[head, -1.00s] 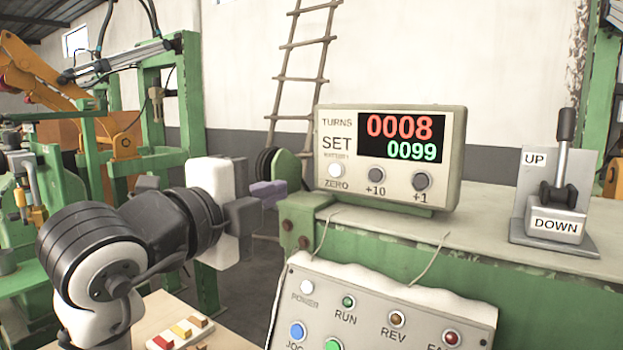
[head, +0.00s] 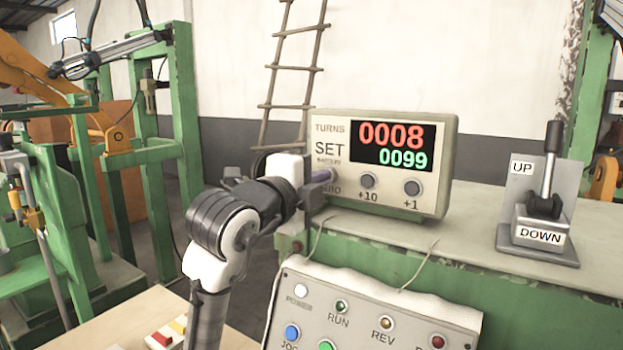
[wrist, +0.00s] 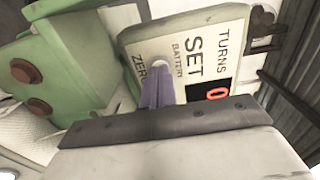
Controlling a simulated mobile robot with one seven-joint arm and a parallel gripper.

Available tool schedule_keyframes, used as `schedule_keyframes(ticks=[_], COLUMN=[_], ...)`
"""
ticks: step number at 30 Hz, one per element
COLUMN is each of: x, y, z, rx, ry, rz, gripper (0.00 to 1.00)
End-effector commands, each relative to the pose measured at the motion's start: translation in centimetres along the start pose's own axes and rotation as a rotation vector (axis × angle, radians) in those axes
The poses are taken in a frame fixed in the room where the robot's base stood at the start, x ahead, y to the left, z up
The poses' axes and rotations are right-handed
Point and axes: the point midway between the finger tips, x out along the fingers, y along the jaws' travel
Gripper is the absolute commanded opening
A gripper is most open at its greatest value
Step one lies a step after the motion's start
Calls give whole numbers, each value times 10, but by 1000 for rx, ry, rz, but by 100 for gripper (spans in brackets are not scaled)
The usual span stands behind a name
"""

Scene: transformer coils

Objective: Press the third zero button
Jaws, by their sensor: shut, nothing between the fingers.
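The counter box (head: 437,180) stands on the green bench and shows red 0008 above green 0099. In the head view my gripper (head: 328,176) is shut and empty, with its fingertips at the ZERO button on the box's lower left, hiding most of that button. In the wrist view the purple fingers (wrist: 158,90) lie together and their tips reach the white ZERO button (wrist: 159,61). Whether they touch or press it I cannot tell. The +10 button (head: 368,180) and the +1 button (head: 412,188) are to the right.
A sloped control panel (head: 360,310) with RUN and REV buttons is below the box. An UP/DOWN lever (head: 548,185) stands on the bench at right. A loose cable (head: 425,260) hangs over the bench edge. Green machine frames (head: 185,120) are at left.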

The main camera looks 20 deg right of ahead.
Motion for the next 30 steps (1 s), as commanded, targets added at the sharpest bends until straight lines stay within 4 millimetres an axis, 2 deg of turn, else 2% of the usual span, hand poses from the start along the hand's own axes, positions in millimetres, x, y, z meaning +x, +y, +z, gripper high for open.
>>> schedule_keyframes(ticks=[8, 14, 30], x=[2, 19, 22], y=[0, 0, 1], z=[0, 0, -4], rx=[0, 0, -1], ry=[0, -1, 5], rz=[0, 0, 3], gripper=[0, 0, 0])
